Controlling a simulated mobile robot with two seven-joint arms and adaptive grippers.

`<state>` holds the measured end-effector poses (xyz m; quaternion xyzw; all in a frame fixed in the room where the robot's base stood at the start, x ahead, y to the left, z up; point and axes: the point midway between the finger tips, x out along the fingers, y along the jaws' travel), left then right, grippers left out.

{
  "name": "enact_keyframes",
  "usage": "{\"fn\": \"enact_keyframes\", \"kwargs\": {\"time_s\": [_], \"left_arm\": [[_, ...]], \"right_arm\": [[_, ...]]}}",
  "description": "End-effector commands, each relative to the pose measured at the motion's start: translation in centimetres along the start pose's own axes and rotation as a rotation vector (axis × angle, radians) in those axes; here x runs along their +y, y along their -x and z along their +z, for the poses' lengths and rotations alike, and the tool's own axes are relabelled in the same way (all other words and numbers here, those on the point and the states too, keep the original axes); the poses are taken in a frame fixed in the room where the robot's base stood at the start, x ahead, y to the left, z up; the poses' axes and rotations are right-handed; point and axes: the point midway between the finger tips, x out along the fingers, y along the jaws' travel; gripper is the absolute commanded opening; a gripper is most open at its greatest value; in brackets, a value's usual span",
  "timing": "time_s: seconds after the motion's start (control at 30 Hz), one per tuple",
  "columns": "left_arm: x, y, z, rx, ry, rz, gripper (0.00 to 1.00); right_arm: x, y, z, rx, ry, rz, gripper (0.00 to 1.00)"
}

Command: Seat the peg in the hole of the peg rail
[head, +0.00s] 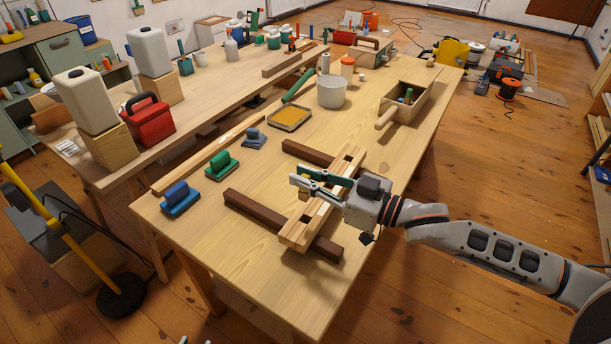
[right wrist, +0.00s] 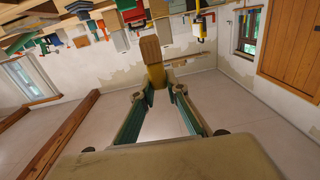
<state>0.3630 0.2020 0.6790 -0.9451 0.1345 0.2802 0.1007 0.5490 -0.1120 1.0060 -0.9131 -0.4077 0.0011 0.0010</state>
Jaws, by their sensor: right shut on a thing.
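The peg rail (head: 292,237) is a pale wooden bar with dark square holes. It lies across two dark brown bars on the table. My right gripper (head: 294,175) is over the rail's middle, fingers pointing left. In the right wrist view, its fingertips (right wrist: 155,92) are shut on the peg (right wrist: 151,50), a wooden piece with a rounded brown end and a yellowish part near the fingers. I cannot make out the peg clearly in the head view.
Blue (head: 180,200), green (head: 221,165) and grey-blue (head: 254,138) handled blocks stand left of the rail. A yellow-filled tray (head: 289,118), a white pot (head: 332,92) and a wooden box (head: 424,108) are behind. The table's front part (head: 270,290) is clear.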

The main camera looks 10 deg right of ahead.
Motion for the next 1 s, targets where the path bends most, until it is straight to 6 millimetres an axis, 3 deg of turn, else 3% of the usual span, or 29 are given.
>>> {"fn": "enact_keyframes", "kwargs": {"time_s": [0.17, 0.7, 1.0], "left_arm": [[-0.2, 0.5, -1.0, 0.003, -0.001, -0.001, 0.31], [0.3, -1.0, 1.9, -0.007, 0.001, 0.001, 0.31], [0.3, -1.2, 2.4, -0.01, 0.001, 0.002, 0.31]], "right_arm": [[0.0, 0.1, -0.1, -0.004, 0.002, -0.003, 0.0], [0.0, 0.1, 5.0, -0.004, 0.001, -0.002, 0.0], [0.0, 0.1, 5.9, -0.004, 0.002, -0.002, 0.0]]}}
